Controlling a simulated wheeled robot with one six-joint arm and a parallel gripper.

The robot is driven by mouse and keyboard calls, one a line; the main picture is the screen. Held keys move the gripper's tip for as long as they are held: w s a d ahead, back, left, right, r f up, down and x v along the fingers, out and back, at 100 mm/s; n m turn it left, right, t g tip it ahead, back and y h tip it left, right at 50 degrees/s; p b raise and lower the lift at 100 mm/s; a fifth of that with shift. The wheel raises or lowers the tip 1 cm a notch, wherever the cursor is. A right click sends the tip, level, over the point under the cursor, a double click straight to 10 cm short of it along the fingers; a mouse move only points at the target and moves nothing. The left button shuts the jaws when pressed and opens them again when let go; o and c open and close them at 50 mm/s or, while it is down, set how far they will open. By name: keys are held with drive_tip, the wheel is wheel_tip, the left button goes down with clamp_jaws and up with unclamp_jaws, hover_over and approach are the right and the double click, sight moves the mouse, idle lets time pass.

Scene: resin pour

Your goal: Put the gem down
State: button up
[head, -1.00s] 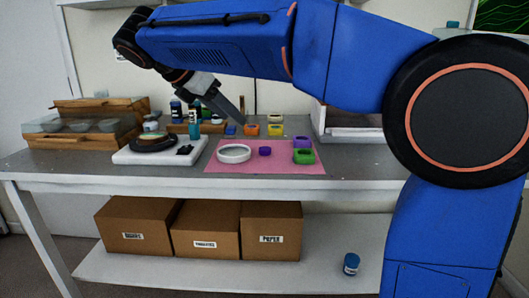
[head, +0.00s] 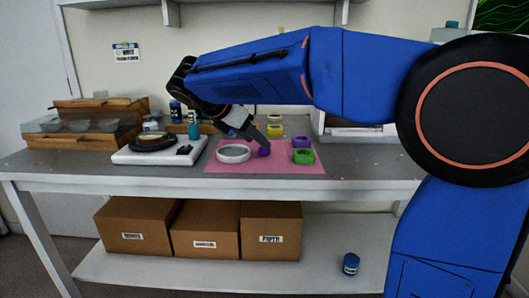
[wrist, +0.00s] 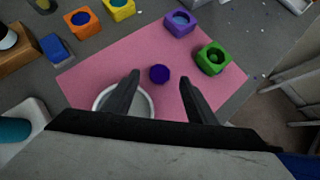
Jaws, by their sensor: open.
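A small dark purple gem (head: 265,152) rests on the pink mat (head: 215,168), right of a round white-rimmed dish (head: 233,153). The gem also shows in the wrist view (wrist: 159,74), between my fingertips in the picture, with a gap on either side. My gripper (head: 260,143) is open and empty, pointing down at the gem from above and left. The wrist view shows its two fingers (wrist: 160,78) spread apart. How high the fingertips are above the mat is hard to tell. My gripper partly covers the dish in the wrist view.
Purple (head: 302,142) and green (head: 303,156) moulds sit at the mat's right; a yellow one (head: 275,130) stands behind. An orange mould (wrist: 82,21) and blue block (wrist: 57,47) lie beyond the mat. A white scale (head: 160,157) stands left. The mat's front is bare.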

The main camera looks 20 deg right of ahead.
sight(261, 149)
drive_tip(key=shift+x, duration=2.15)
drive_tip(key=c, duration=1.2)
